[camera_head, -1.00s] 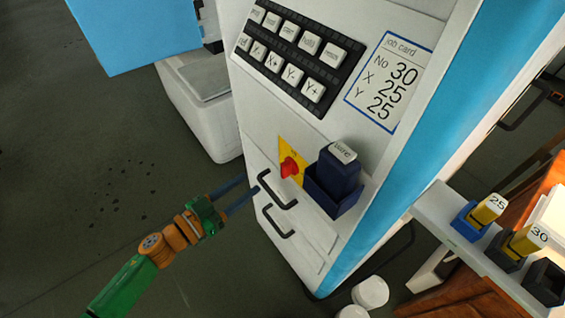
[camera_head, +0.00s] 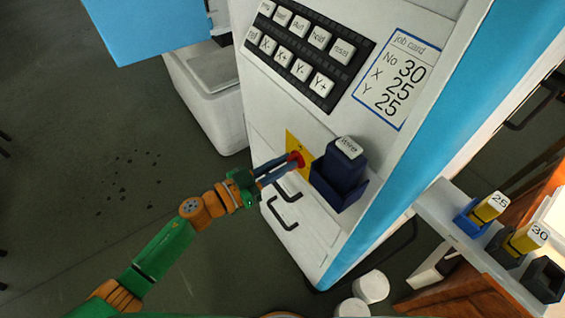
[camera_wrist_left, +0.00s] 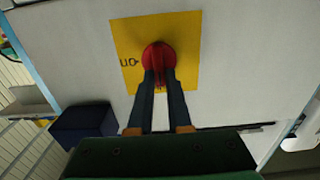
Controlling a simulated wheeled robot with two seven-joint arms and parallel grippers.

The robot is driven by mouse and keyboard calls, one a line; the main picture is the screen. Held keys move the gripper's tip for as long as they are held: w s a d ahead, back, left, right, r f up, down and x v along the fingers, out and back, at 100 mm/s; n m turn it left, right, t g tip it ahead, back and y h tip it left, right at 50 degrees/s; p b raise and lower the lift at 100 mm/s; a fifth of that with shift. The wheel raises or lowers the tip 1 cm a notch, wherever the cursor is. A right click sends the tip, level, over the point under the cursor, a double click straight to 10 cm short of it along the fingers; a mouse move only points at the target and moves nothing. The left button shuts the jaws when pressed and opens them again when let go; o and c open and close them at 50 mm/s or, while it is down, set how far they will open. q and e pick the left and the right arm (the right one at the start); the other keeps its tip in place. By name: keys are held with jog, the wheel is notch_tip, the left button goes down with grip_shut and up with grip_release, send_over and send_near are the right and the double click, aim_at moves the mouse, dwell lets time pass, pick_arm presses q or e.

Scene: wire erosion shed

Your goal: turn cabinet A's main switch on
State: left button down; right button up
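The main switch is a red knob (camera_head: 297,158) on a yellow plate (camera_head: 293,143) on the front of the white cabinet (camera_head: 262,105). In the left wrist view the red knob (camera_wrist_left: 158,57) is in the middle of the yellow plate (camera_wrist_left: 187,38), with a small dark label at its left that appears to read "on", upside down. The knob's grip bar stands roughly upright in that view, between the fingertips. My left gripper (camera_head: 290,165) reaches the knob from the left; its fingers (camera_wrist_left: 159,77) are close together on both sides of the bar. My right gripper is out of view.
A dark blue holder with a block marked "wire" (camera_head: 340,170) stands just right of the switch. Black handles (camera_head: 284,213) are below it. A button panel (camera_head: 303,52) and a job card (camera_head: 394,80) are above. A shelf with numbered blocks (camera_head: 490,207) is at right.

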pick_arm(q)
jog(key=shift+m, duration=0.3)
jog(key=m, duration=0.8)
jog(key=shift+s+d+f, duration=0.25)
jog(key=shift+s, duration=0.15)
jog(key=shift+s+d+f+m+b, duration=0.15)
jog(key=shift+m+b, duration=0.35)
jog(key=shift+m, duration=1.05)
jog(key=shift+w+a+f+m+b, duration=0.1)
jog(key=shift+m+b, duration=0.4)
jog(key=shift+m, duration=1)
jog(key=shift+s+d+f+m+b, duration=0.15)
jog(key=shift+m+b, duration=0.35)
jog(key=shift+m, duration=1.05)
jog(key=shift+a, duration=0.1)
jog(key=c, duration=0.8)
grip_release()
jog(key=shift+w, duration=0.1)
jog(key=shift+c, duration=0.2)
